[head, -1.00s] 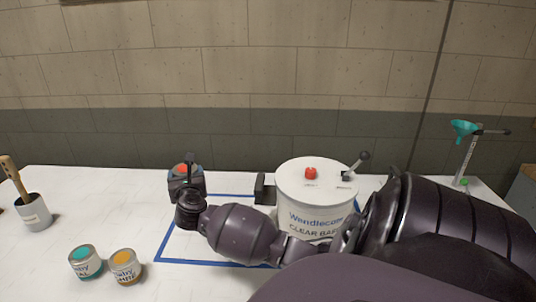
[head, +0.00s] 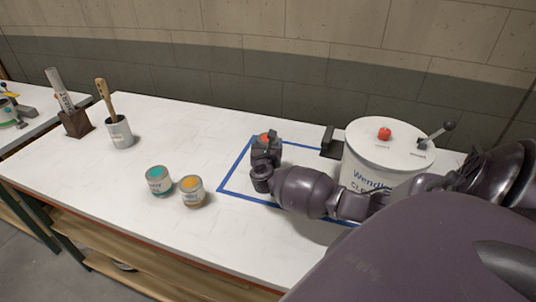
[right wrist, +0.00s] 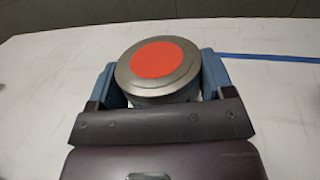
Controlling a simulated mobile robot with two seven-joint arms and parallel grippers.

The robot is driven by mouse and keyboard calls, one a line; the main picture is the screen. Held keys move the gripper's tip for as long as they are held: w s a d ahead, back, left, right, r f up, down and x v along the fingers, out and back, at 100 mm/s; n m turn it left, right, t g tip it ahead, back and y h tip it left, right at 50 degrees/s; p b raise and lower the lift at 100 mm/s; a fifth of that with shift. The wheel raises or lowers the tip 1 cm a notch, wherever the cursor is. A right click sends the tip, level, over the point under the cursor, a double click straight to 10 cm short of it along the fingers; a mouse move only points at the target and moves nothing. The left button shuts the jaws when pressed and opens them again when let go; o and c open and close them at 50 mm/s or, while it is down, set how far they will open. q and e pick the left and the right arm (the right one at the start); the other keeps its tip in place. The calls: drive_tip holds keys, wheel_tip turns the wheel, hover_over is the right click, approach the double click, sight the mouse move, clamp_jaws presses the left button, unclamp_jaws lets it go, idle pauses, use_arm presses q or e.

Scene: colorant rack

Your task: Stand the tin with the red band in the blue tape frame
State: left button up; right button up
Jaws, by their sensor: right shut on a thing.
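The tin (head: 266,137) shows a red top in the head view; in the right wrist view its round lid (right wrist: 157,66) has a red disc. My right gripper (right wrist: 158,80) is shut on it, with blue fingers on either side. No red band shows; the tin's side is mostly hidden. The blue tape frame (head: 236,165) lies on the white table, partly covered by my right arm. In the head view the tin overlaps the frame's back left corner; I cannot tell whether it touches the table. Tape (right wrist: 270,58) runs right of the tin in the wrist view. My left gripper is not in view.
A large white drum (head: 360,168) with a red knob stands at the right. A teal-topped tin (head: 159,181) and an orange-topped tin (head: 192,191) stand left of the frame. A brush pot (head: 120,133) and a brown holder (head: 77,122) stand at the far left. Open tabletop lies between.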

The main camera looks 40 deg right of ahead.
drive_tip(key=shift+f+b, duration=0.3)
drive_tip(key=shift+f, duration=2.3)
drive_tip(key=shift+f, duration=0.2)
drive_tip(key=o, duration=1)
drive_tip(key=shift+r, duration=0.1)
drive_tip(key=shift+r, duration=0.15)
drive_tip(key=v, duration=1.2)
